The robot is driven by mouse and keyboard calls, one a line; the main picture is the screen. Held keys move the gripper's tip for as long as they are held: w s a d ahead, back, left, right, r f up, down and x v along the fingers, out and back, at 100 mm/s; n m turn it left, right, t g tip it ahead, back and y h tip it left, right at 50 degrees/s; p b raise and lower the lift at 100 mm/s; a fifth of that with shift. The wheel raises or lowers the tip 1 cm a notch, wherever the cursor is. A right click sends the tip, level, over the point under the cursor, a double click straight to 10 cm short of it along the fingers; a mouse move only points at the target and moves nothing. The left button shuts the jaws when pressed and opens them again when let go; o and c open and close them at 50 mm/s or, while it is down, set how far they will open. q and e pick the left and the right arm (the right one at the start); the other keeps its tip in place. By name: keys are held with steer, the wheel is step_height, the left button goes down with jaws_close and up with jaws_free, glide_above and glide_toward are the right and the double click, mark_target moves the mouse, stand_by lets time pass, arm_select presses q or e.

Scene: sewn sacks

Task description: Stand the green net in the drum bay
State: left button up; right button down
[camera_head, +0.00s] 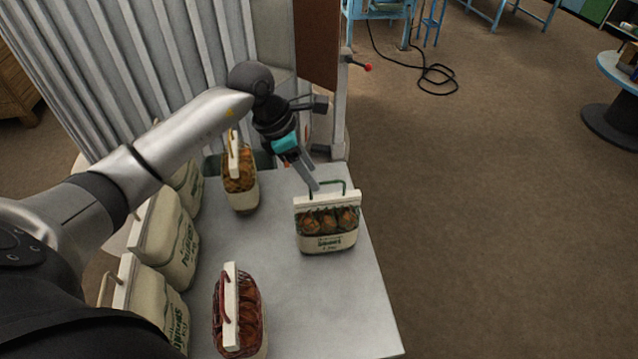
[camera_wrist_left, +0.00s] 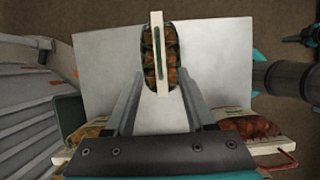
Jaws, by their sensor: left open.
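The green net (camera_head: 327,228) is a clear pouch of brown round produce with green mesh, a white top bar and a green handle. It stands upright near the right edge of the grey table. In the left wrist view, the green net (camera_wrist_left: 172,50) is seen from above, beyond the fingers. My left gripper (camera_head: 311,180) is open just above and behind its handle. I cannot clearly make out the drum bay.
The grey table (camera_head: 285,290) also bears a brown-filled pouch (camera_head: 240,182), a red net (camera_head: 248,315) and several cream sacks (camera_head: 170,240) along the left. A ribbed grey panel (camera_head: 120,60) stands behind. The table is bare between the pouches.

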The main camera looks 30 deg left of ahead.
arm_select(q)
steer(key=v, duration=0.4)
stand_by(0.5)
